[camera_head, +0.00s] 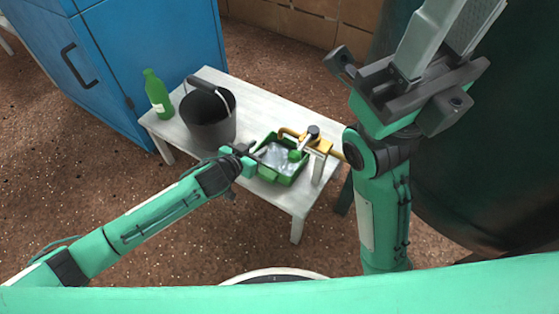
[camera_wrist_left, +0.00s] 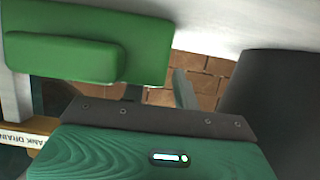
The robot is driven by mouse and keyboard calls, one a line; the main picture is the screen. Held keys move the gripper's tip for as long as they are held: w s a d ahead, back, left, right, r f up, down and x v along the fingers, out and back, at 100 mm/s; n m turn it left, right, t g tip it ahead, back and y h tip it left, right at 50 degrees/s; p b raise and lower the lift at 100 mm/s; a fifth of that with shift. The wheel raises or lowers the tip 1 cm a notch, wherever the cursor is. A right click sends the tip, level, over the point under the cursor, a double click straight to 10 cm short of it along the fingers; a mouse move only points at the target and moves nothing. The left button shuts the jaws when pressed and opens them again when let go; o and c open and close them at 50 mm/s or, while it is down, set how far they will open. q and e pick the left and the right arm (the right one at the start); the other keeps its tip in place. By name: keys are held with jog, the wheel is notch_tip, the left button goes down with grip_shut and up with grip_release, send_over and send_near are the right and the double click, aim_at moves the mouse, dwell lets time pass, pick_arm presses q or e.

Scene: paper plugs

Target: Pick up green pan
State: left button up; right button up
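The green pan (camera_head: 268,173) is a shallow rectangular tray with grey, shiny contents, on the white table below a brass tap. A green round thing (camera_head: 294,156) is at its right side. My left gripper (camera_head: 254,160) is at the pan's left edge. In the left wrist view the pan's green wall (camera_wrist_left: 140,45) fills the upper left, close to a grey finger (camera_wrist_left: 185,90). The other finger is mostly hidden, so I cannot tell whether they grip the wall. My right gripper (camera_head: 452,30) is raised at the upper right, away from the table; its fingertips are out of frame.
A dark grey bucket (camera_head: 208,120) stands left of the pan on the table (camera_head: 262,97), close to my left gripper. A green bottle (camera_head: 157,95) is further left. The brass tap (camera_head: 318,145) is by the pan's right side. A blue cabinet (camera_head: 150,50) and a large dark tank (camera_head: 480,180) flank the table.

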pick_arm(q)
jog(key=shift+r, duration=0.1)
grip_shut()
jog(key=shift+r, duration=0.1)
dwell(0.3)
